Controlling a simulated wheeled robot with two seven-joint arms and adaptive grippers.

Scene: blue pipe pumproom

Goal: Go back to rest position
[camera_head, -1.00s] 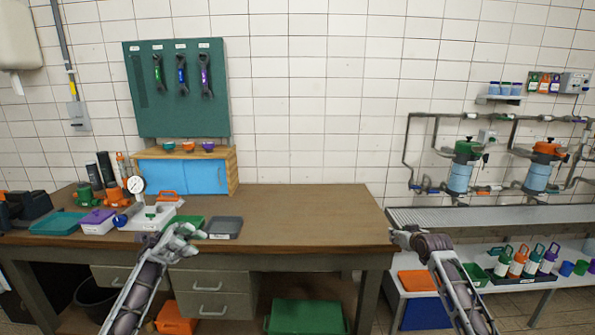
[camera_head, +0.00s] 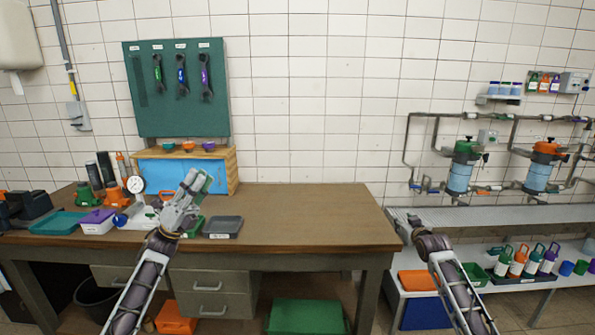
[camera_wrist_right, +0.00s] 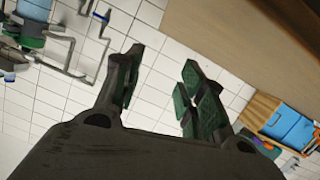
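My left gripper (camera_head: 196,183) is raised over the left part of the workbench (camera_head: 310,212), in front of the blue cabinet, with its fingers pointing up and away. I see nothing clearly held in it, but whether its fingers are apart cannot be made out. My right gripper (camera_head: 397,215) is at the bench's right end, pointing up and left; it is small in the head view. In the right wrist view its two green-padded fingers (camera_wrist_right: 163,78) stand apart with nothing between them, so it is open and empty.
A dial gauge (camera_head: 136,185), a purple-lidded box (camera_head: 97,222), a teal tray (camera_head: 57,223) and a grey tray (camera_head: 223,228) sit on the bench's left. The bench's middle and right are clear. A metal shelf (camera_head: 500,218) with pipework stands at right.

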